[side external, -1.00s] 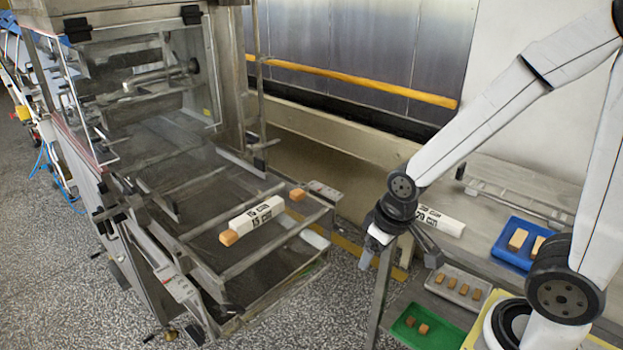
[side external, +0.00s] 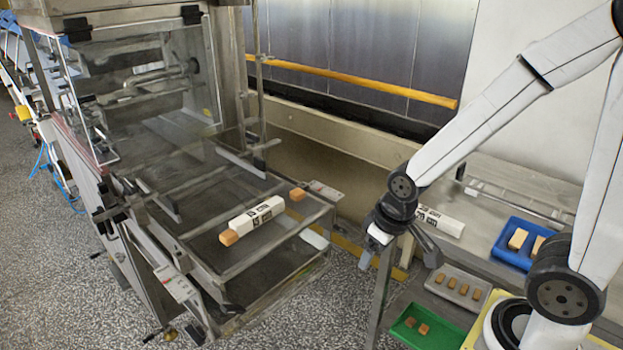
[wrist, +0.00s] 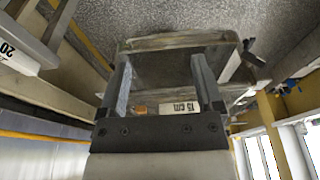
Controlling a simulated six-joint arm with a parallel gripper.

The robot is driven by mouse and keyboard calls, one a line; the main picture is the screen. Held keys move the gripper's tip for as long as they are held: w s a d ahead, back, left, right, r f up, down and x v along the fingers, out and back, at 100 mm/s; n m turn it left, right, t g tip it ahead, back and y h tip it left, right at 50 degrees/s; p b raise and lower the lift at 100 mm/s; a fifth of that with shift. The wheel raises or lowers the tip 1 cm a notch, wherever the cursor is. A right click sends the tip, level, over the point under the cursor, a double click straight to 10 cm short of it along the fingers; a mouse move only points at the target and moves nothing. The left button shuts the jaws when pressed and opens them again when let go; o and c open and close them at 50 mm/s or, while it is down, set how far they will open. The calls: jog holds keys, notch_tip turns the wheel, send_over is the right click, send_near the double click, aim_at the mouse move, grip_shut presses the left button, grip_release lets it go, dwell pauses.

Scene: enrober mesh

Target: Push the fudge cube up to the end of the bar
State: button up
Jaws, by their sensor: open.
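A white bar (side external: 257,218) with black lettering lies on the mesh of the machine's outfeed. One orange-brown cube (side external: 229,237) sits against its near left end. A second brown cube (side external: 297,194) lies beyond the far right end, with a small gap to the bar. I cannot tell from colour which cube is fudge. My gripper (side external: 398,258) hangs well to the right of the mesh, apart from bar and cubes. In the wrist view its two fingers (wrist: 161,75) are spread and empty, with the bar (wrist: 180,107) and one cube (wrist: 139,109) seen between them.
Metal rails frame the mesh (side external: 270,262). A second white bar (side external: 440,221) lies on the side bench behind my gripper. A blue tray (side external: 512,256), a grey tray (side external: 440,290) and a green tray (side external: 408,345) hold small blocks at the right. An orange rail runs along the wall.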

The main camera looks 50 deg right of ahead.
notch_tip(320, 180, up, 3)
jog(key=n+g, duration=0.3)
jog(key=n, duration=1.4)
send_over(297, 192)
jog(key=shift+d, duration=0.1)
jog(key=shift+f, duration=0.1)
jog(key=shift+f, duration=3.85)
jog(key=c, duration=1)
